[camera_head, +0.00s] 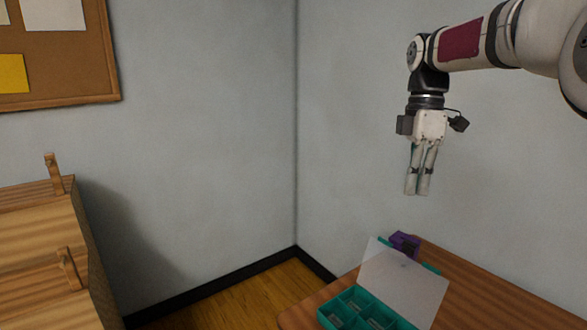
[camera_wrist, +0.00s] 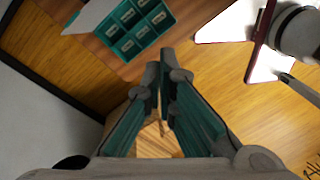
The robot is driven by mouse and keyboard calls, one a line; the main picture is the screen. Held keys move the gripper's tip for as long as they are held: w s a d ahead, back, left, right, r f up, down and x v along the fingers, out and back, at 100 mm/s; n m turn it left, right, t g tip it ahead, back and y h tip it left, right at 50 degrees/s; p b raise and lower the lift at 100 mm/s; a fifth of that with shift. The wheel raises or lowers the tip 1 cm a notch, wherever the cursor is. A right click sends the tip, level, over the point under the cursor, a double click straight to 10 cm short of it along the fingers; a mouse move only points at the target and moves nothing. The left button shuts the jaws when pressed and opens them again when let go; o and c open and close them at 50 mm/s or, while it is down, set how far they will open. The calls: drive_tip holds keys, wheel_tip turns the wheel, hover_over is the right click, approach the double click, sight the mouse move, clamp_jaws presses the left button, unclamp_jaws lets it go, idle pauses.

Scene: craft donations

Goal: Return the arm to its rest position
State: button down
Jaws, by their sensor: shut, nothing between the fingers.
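My gripper (camera_head: 417,190) hangs pointing down from my raised arm at the upper right of the head view, in front of the grey wall. Its fingers are together with nothing between them. In the wrist view my gripper (camera_wrist: 165,55) also shows its fingertips meeting. Below it in the head view, a teal compartment box (camera_head: 345,315) with its translucent lid (camera_head: 405,285) raised stands on a wooden table (camera_head: 480,300). The gripper is well above the box and apart from it. The box also shows in the wrist view (camera_wrist: 127,48), with labelled compartments.
A purple object (camera_head: 405,243) sits behind the lid. A wooden cabinet-like piece (camera_head: 40,250) with upright pegs stands at the left. A cork board (camera_head: 60,60) hangs on the wall. Wooden floor (camera_head: 225,300) shows between cabinet and table. The air around my gripper is clear.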

drive_tip(key=s+a+r+m+t+h+p, duration=0.1)
drive_tip(key=s+a+m+t, duration=0.1)
drive_tip(key=s+m, duration=0.5)
drive_tip(key=s+a+r+m+t+h, duration=0.1)
drive_tip(key=s+a+m, duration=0.1)
drive_tip(key=s, duration=0.8)
drive_tip(key=s+f+m+t, duration=0.1)
drive_tip(key=s+f+m, duration=0.2)
drive_tip(key=s, duration=0.4)
drive_tip(key=s+f+m+t+y+p, duration=0.1)
drive_tip(key=s+f+m, duration=0.3)
drive_tip(key=s, duration=0.3)
drive_tip(key=shift+a+m+t+y, duration=0.3)
drive_tip(key=shift+m+t, duration=0.1)
drive_tip(key=shift+m, duration=0.4)
